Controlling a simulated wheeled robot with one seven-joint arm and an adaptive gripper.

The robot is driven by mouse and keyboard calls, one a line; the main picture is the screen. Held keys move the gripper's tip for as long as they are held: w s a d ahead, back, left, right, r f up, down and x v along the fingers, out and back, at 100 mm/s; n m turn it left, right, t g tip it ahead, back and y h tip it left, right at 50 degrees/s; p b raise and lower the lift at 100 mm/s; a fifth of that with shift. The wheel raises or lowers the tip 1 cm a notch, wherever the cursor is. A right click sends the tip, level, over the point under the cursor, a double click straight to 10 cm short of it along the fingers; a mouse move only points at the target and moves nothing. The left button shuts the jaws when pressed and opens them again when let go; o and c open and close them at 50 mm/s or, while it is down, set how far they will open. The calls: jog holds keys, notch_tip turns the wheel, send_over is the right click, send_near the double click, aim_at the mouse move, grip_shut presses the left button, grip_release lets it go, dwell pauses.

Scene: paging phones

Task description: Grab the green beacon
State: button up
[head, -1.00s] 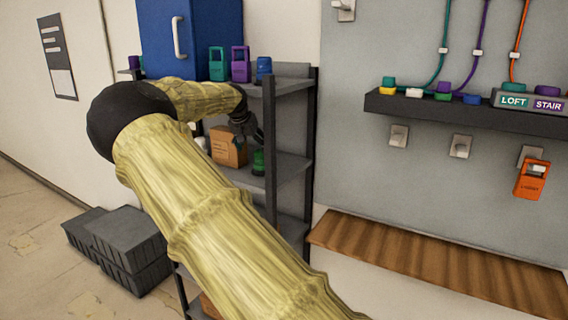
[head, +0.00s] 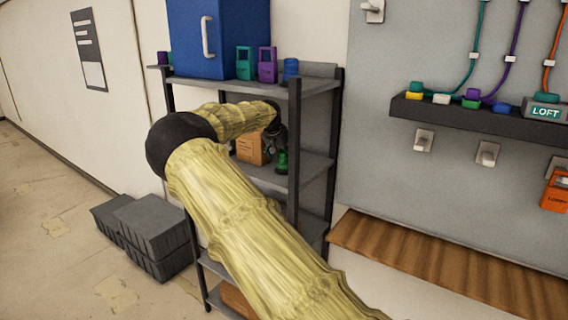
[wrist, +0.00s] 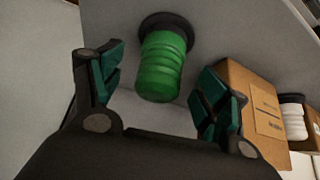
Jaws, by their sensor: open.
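The green beacon (head: 282,161) stands on the middle shelf of the dark shelf unit, a green ribbed cylinder on a black base. In the wrist view the beacon (wrist: 162,68) is upper centre, ahead of and between the two fingers. My gripper (wrist: 160,92) is open, with teal pads on both sides of the beacon's near end and no visible contact. In the head view my gripper (head: 277,140) is a small dark shape at the beacon, partly hidden by my arm.
A cardboard box (wrist: 262,112) stands close to the right finger, with a white ribbed object (wrist: 293,120) beyond it. A shelf post (head: 294,150) rises just right of the beacon. A blue cabinet (head: 232,40) and several coloured devices sit on the top shelf (head: 312,84).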

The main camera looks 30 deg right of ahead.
aim_at(284, 157)
jog(key=shift+p+x, duration=0.7)
jog(key=shift+x, duration=1.1)
jog(key=c, duration=1.3)
jog(key=shift+c, duration=0.7)
jog(key=shift+r, duration=0.15)
